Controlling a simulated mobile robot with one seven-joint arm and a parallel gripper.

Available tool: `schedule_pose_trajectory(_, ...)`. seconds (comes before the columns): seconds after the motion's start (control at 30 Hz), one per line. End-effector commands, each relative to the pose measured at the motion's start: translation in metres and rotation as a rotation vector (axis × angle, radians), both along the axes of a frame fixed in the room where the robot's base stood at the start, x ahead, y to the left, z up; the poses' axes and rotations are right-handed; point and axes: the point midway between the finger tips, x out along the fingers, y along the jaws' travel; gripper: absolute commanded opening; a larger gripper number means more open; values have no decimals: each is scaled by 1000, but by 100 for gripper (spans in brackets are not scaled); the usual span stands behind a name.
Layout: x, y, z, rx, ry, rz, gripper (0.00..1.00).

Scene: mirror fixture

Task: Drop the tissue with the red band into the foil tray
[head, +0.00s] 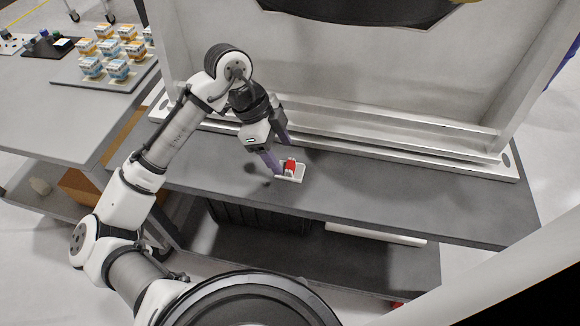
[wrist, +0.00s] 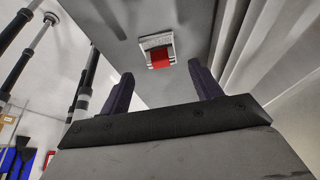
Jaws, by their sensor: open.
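A small white piece with a red band (head: 290,166), which looks like the tissue, sits on a small pale tray (head: 300,174) on the grey bench. In the wrist view the red band (wrist: 160,58) and the pale tray (wrist: 154,41) show ahead, between and beyond my fingertips. I cannot tell whether this tray is foil. My gripper (head: 279,155) is open and empty, with its purple fingers just above and left of the banded piece. In the wrist view my gripper's two fingers (wrist: 160,75) stand wide apart with nothing between them.
A white fixture frame (head: 330,85) with a ledge stands along the bench's back. A side table (head: 60,110) at left carries a tray (head: 100,80) of several orange and blue cartons. The bench top (head: 400,195) is clear to the right. A dark crate (head: 260,217) sits below.

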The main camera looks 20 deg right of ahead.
Motion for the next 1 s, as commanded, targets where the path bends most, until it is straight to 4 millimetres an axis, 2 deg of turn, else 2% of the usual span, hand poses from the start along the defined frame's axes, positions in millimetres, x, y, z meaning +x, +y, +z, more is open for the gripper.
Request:
schedule_pose_trajectory(0.27, -9, -14, -33, 0, 3, 0, 64)
schedule_pose_trajectory(0.57, -10, -15, -37, -1, 0, 0, 62)
schedule_pose_trajectory(0.9, -10, -15, -37, -1, 1, 0, 18)
schedule_pose_trajectory(1.0, -10, -15, -37, -1, 1, 0, 12)
